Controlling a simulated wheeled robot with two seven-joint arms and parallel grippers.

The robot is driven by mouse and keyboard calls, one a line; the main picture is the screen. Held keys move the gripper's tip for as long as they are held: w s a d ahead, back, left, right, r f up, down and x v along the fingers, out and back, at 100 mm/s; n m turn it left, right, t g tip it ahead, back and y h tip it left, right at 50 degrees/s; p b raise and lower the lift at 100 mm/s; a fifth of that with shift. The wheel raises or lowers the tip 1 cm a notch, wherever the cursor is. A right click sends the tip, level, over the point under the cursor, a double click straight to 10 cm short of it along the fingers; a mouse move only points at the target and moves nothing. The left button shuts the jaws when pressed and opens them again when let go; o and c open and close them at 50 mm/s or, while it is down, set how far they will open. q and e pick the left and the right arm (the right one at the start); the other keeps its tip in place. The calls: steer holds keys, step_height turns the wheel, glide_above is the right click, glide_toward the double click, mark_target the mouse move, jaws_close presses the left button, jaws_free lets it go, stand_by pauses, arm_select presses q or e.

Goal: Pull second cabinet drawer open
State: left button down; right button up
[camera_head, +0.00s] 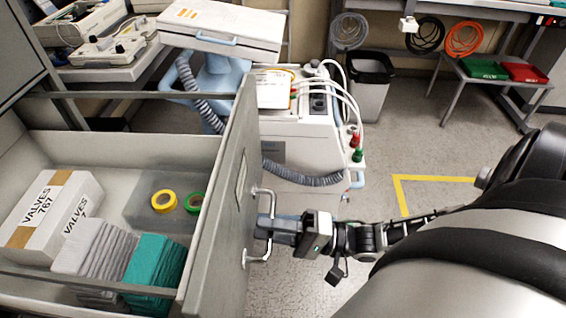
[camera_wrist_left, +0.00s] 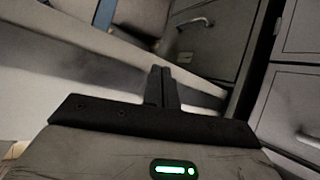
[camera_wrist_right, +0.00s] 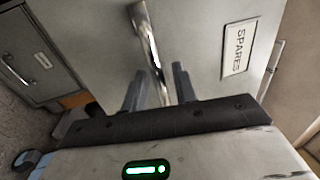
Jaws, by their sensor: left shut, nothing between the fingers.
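A grey cabinet drawer (camera_head: 230,190) stands pulled far out at the left of the head view, its inside visible. Its front carries a metal bar handle (camera_head: 262,192) and, in the right wrist view, a SPARES label (camera_wrist_right: 239,48). My right gripper (camera_head: 268,228) is at the handle. In the right wrist view its fingers (camera_wrist_right: 157,85) stand apart on either side of the bar (camera_wrist_right: 148,40), with gaps showing beside it. My left gripper (camera_wrist_left: 162,72) is shut and empty in the left wrist view, near grey cabinet fronts (camera_wrist_left: 292,105); the head view does not show it.
The drawer holds a VALVES box (camera_head: 50,212), grey and green stacks (camera_head: 155,272), and yellow and green tape rolls (camera_head: 164,201). A machine with hoses (camera_head: 300,130) stands close beyond the drawer front. A bin (camera_head: 370,85) is at the back. Floor at right is open.

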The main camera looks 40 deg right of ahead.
arm_select(q)
steer(key=shift+d+f+b, duration=0.15)
steer(key=shift+f+b, duration=0.05)
steer(key=shift+b, duration=0.75)
arm_select(e)
steer(key=v, duration=1.6)
arm_select(q)
steer(key=shift+w, duration=0.1)
